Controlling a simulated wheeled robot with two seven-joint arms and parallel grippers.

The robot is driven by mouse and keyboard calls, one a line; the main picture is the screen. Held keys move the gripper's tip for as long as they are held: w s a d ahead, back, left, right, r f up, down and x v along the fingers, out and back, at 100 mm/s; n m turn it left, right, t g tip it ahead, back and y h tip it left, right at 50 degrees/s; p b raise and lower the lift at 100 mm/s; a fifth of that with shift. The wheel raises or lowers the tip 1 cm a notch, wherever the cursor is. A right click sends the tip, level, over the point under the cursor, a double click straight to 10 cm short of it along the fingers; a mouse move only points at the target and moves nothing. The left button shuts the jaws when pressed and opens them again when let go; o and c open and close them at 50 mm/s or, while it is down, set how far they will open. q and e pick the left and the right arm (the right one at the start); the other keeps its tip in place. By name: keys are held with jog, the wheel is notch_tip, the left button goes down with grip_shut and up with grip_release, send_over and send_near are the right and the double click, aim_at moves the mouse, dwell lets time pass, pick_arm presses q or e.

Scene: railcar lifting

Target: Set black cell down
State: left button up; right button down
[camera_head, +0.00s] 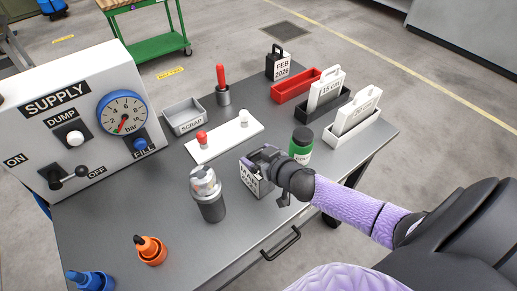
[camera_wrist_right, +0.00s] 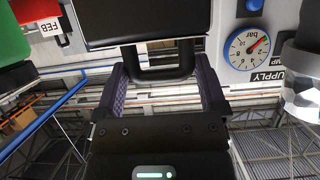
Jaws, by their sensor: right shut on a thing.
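The black cell (camera_head: 254,181), a dark block with a white label on its face, is at the middle of the grey table. My right gripper (camera_head: 266,157) is shut on its black handle from above. In the right wrist view the black cell (camera_wrist_right: 150,22) shows as a dark block, and its handle (camera_wrist_right: 160,68) sits between the two fingers of my right gripper (camera_wrist_right: 165,88). The cell looks upright and low over the table; I cannot tell whether its underside touches. My left gripper is not in view.
A green jar (camera_head: 301,145) stands just right of the cell, and a clear-topped grey canister (camera_head: 207,195) to its left. A white plate (camera_head: 224,141) with red and white knobs lies behind. Red (camera_head: 296,85), black and white trays line the back right.

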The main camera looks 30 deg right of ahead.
jog(key=shift+w, duration=0.1)
grip_release()
jog(key=shift+f, duration=0.15)
jog(key=shift+s+r, duration=0.25)
jog(key=shift+s, duration=0.1)
jog(key=a+p+v, duration=0.1)
jog(key=p+v, duration=0.2)
jog(key=v, duration=0.8)
jog(key=s+d+f+g+h, duration=0.1)
jog(key=s+f+g, duration=0.2)
jog(key=s+f, duration=0.5)
jog(key=s+d+f+g+h, duration=0.1)
jog(key=s+f+g, duration=0.3)
jog(key=f, duration=0.8)
jog(key=s+a+f+n+g, duration=0.1)
jog(key=s+a+f+g, duration=0.1)
jog(key=s+a+f, duration=0.2)
jog(key=s+a+f+g, duration=0.3)
jog(key=s+a+f, duration=0.2)
jog(key=s, duration=0.5)
jog(key=shift+n+g+y, duration=0.3)
jog(key=shift+n+y, duration=0.1)
